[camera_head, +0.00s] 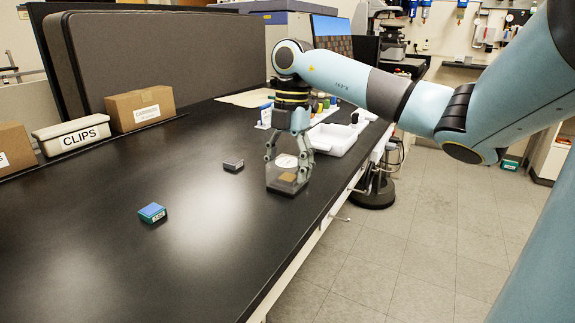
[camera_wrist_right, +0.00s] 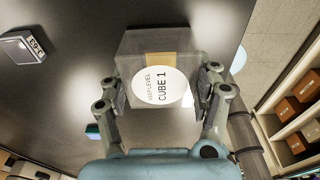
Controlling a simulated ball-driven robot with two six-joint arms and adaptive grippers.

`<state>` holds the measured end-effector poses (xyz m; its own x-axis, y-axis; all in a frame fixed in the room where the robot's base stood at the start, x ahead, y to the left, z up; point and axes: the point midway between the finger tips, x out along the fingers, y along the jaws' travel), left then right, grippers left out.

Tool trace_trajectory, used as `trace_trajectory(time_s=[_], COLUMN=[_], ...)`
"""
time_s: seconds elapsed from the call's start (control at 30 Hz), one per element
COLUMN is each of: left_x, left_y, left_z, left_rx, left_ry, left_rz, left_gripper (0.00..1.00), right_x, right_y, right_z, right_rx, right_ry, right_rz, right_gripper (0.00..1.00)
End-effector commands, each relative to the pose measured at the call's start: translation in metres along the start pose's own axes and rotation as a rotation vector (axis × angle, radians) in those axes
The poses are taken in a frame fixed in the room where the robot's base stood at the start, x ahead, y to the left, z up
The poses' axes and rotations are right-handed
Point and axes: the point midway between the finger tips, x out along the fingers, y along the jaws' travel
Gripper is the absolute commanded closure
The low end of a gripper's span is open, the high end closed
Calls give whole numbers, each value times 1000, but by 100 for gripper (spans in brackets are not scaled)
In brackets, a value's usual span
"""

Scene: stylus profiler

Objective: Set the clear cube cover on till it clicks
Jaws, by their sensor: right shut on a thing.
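The clear cube cover (camera_head: 287,186) is a see-through box with a round white label on top. In the right wrist view the cover (camera_wrist_right: 150,45) carries the label "KEEP LEVEL CUBE 1". My right gripper (camera_head: 289,168) points down, with its fingers shut on two opposite sides of the cover; it also shows in the right wrist view (camera_wrist_right: 164,92). A tan square (camera_head: 288,177) shows through the clear walls. The cover looks upright at the bench's right side. I cannot tell whether its lower edge touches anything. My left gripper is not in view.
On the black bench (camera_head: 100,270) stand a small grey box (camera_head: 233,165) and a blue-green block (camera_head: 152,212), left of the cover. A white tray (camera_head: 333,139) is behind it. A CLIPS box (camera_head: 72,134) and cardboard boxes line the left back. The near bench is clear.

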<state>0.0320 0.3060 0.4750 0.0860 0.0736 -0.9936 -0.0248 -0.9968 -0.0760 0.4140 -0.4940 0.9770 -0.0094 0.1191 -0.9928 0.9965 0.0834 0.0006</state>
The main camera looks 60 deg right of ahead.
Motion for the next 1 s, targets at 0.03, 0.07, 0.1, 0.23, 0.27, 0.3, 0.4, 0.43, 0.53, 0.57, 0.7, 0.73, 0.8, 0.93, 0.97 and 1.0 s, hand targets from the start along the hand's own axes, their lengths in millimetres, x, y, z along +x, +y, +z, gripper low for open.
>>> trace_trajectory(time_s=[0.03,0.07,0.1,0.23,0.27,0.3,0.4,0.43,0.53,0.57,0.7,0.73,0.8,0.93,0.97,1.0], left_x=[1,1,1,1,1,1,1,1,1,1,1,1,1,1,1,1], left_y=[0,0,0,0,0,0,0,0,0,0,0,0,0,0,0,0], left_z=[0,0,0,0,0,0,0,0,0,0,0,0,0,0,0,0], left_rx=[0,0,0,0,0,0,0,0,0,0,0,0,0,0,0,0], left_ry=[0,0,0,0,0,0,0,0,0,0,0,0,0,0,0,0], left_rz=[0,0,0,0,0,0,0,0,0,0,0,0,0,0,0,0], left_gripper=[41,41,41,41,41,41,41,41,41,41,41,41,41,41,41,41], right_x=[1,2,2,2,2,2,2,2,2,2,2,2,2,1,1,1], right_y=[0,0,0,0,0,0,0,0,0,0,0,0,0,0,0,0], right_z=[0,0,0,0,0,0,0,0,0,0,0,0,0,0,0,0], right_rx=[0,0,0,0,0,0,0,0,0,0,0,0,0,0,0,0], right_ry=[0,0,0,0,1,1,1,1,1,1,0,0,0,0,0,0], right_rz=[0,0,0,0,0,-1,-1,-1,-1,-1,0,0,0,0,0,0], right_gripper=[94,94,94,94,94,94,28,24,10,8,8,8,12,12,12,12])
